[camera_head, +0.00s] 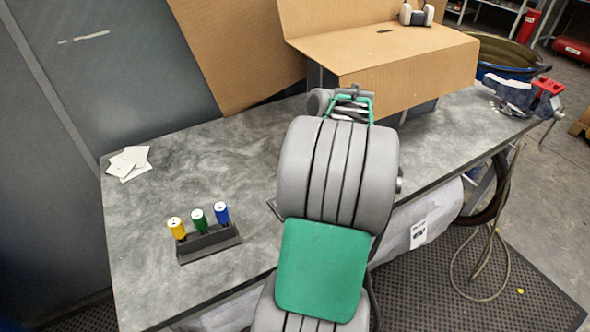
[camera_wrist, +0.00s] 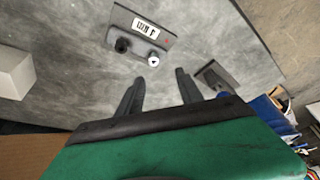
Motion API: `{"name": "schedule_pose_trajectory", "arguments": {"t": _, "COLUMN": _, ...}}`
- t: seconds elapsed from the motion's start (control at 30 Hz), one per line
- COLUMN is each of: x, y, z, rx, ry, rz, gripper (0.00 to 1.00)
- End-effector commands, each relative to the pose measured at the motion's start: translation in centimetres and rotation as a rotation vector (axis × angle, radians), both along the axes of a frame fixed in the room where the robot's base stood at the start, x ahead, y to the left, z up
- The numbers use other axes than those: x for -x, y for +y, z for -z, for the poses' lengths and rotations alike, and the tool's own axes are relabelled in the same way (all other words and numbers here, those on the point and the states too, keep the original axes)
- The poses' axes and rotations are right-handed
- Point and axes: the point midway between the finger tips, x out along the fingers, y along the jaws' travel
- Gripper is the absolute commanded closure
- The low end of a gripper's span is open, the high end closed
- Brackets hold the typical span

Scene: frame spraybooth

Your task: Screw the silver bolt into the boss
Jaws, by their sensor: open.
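In the wrist view a grey plate (camera_wrist: 176,38) with a white printed label lies on the bench. A dark round boss with a black opening (camera_wrist: 122,45) stands on it. Beside the boss is a round piece with a pale top and a small dark mark (camera_wrist: 153,61); it may be the silver bolt's head, but I cannot be sure. My gripper (camera_wrist: 160,77) is open, its two dark fingers apart and nothing visible between them. The pale-topped piece lies just beyond the fingertips. In the head view my arm hides the fingers, boss and bolt.
A dark rack (camera_head: 210,243) with yellow, green and blue handles stands on the grey bench (camera_head: 225,155) at left. White cards (camera_head: 128,162) lie at the back left. A cardboard box (camera_head: 410,65) stands behind my arm. The bench between cards and arm is clear.

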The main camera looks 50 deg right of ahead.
Motion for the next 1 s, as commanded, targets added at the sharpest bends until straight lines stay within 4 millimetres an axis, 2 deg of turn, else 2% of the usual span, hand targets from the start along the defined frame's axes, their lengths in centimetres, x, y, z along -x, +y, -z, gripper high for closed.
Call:
{"name": "schedule_pose_trajectory", "arguments": {"t": 0.03, "x": 0.6, "y": -1.2, "z": 0.0, "rx": 0.001, "ry": -0.014, "rz": -0.019, "gripper": 0.57}}
{"name": "schedule_pose_trajectory", "arguments": {"t": 0.13, "x": 0.8, "y": -1.8, "z": 0.5, "rx": 0.003, "ry": -0.028, "rz": -0.045, "gripper": 0.57}}
{"name": "schedule_pose_trajectory", "arguments": {"t": 0.5, "x": -1.2, "y": -0.4, "z": 6.0, "rx": 0.005, "ry": -0.027, "rz": -0.045, "gripper": 0.57}}
{"name": "schedule_pose_trajectory", "arguments": {"t": 0.6, "x": -1.5, "y": -0.3, "z": 6.9, "rx": 0.006, "ry": -0.028, "rz": -0.044, "gripper": 0.57}}
{"name": "schedule_pose_trajectory", "arguments": {"t": 0.87, "x": -1.6, "y": -0.2, "z": 7.3, "rx": 0.008, "ry": -0.028, "rz": -0.043, "gripper": 0.57}}
{"name": "schedule_pose_trajectory", "arguments": {"t": 1.0, "x": -1.6, "y": -0.2, "z": 7.3, "rx": 0.008, "ry": -0.028, "rz": -0.043, "gripper": 0.67}}
